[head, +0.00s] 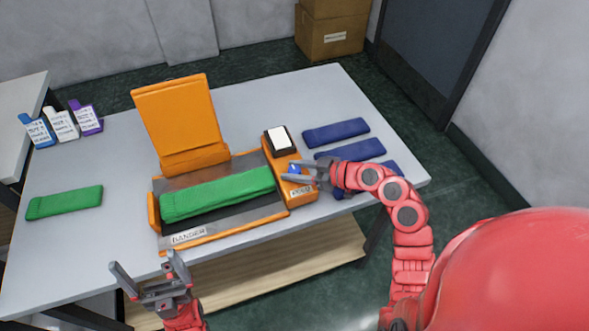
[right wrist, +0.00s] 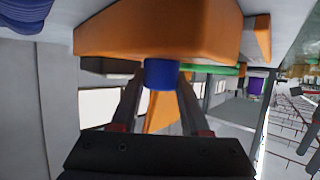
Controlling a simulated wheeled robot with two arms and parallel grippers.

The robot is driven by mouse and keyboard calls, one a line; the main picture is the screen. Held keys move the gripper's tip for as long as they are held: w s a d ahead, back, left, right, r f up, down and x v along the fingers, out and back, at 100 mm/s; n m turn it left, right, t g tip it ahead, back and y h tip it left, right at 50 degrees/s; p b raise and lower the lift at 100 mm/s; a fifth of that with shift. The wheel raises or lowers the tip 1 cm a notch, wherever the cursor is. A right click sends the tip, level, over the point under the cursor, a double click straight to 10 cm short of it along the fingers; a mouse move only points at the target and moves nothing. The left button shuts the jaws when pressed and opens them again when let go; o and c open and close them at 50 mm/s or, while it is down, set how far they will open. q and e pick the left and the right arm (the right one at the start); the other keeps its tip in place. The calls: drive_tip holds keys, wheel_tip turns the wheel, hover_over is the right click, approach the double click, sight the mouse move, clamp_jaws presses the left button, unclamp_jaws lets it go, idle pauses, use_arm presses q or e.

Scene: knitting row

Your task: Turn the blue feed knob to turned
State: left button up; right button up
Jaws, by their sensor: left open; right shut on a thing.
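In the right wrist view the blue knob (right wrist: 161,73) lies between the two fingers of my right gripper (right wrist: 160,85), below the orange housing (right wrist: 160,28). The jaws are shut on it. How far the knob is turned cannot be told. My left gripper (head: 147,268) is open and empty in front of the table's near edge.
A green folded knit (head: 217,194) lies on the machine bed, under the raised orange lid (head: 178,115). Another green piece (head: 64,203) lies at left. Several blue pieces (head: 336,132) lie at right, close to my right arm. Bottles (head: 62,124) stand at the back left.

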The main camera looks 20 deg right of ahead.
clamp_jaws()
